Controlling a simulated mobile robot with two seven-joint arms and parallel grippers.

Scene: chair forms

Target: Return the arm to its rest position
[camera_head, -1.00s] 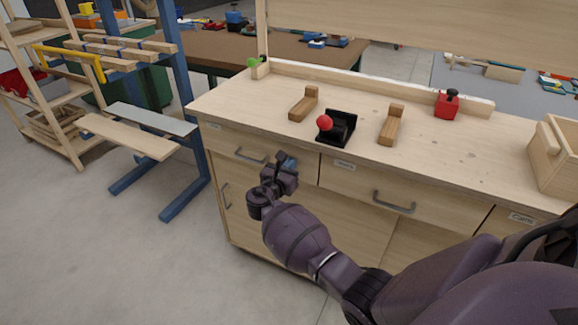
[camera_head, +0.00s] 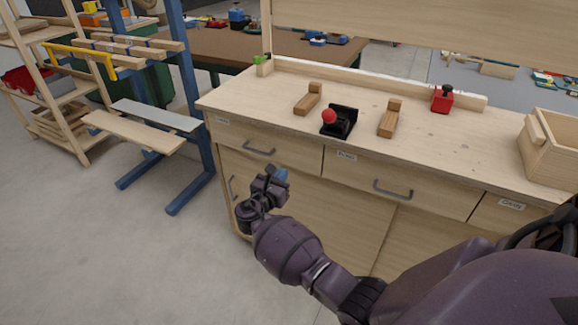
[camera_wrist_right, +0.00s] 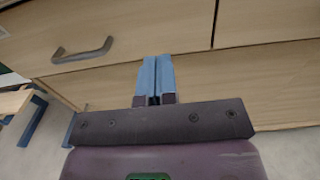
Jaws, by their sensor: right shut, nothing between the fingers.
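My right arm comes in from the lower right of the head view. Its gripper (camera_head: 279,175) is in front of the workbench's drawers, below the benchtop edge, and looks apart from the bench. In the right wrist view the blue fingers (camera_wrist_right: 156,78) are together with nothing between them. A drawer front with a grey handle (camera_wrist_right: 82,50) is behind them. My left gripper does not show in either view.
The workbench top (camera_head: 440,150) holds a black device with a red ball knob (camera_head: 329,116), two wooden blocks, a red box (camera_head: 442,98) and a wooden crate (camera_head: 553,150). A blue-posted rack (camera_head: 190,80) stands left. The floor (camera_head: 70,240) at front left is clear.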

